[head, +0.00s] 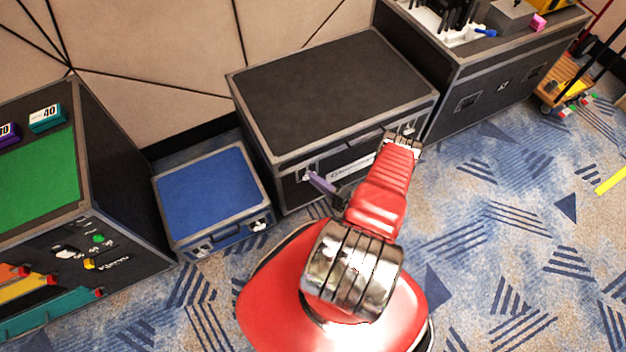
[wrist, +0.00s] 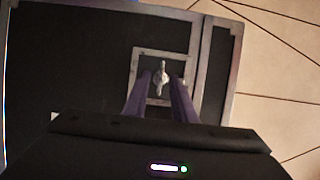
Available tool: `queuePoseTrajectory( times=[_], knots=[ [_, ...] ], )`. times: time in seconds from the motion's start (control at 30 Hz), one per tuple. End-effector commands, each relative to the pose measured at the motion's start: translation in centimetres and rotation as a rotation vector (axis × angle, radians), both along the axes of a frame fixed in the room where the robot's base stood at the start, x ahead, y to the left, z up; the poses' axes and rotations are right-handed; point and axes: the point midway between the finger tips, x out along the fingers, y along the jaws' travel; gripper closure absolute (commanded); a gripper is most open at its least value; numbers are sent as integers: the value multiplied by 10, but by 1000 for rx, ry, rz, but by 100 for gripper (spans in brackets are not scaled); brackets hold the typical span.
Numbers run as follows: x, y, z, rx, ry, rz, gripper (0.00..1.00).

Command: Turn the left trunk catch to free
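The black trunk (head: 335,85) with grey metal edges stands against the wall. Its left catch (head: 309,174) is on the front face near the left end. In the wrist view the catch (wrist: 162,76) is a small silver wing in a square metal plate, its long side roughly parallel to the pale edge strip on the right. My gripper (head: 320,184) is at this catch in the head view. In the wrist view its two purple fingers (wrist: 162,88) are apart, one on each side of the wing. A gap seems to show around it; contact cannot be told.
A blue case (head: 210,190) stands left of the trunk, and a green-topped black cabinet (head: 125,175) beyond it. A larger black case (head: 490,85) stands close on the right. My arm partly covers the trunk's front right. Patterned carpet (head: 500,240) is clear at the right.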

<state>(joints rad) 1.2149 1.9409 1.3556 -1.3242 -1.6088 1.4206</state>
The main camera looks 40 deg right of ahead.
Motion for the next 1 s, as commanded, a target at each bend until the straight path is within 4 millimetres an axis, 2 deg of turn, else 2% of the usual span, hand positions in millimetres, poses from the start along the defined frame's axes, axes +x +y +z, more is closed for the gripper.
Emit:
queuePoseTrajectory(
  times=[0.2,0.5,0.83,1.0],
  knots=[
    [12,2,0,0,0,2,76],
    [12,2,0,0,0,1,76],
    [12,2,-1,0,2,0,100],
    [12,4,-1,-1,4,2,100]
  ],
)
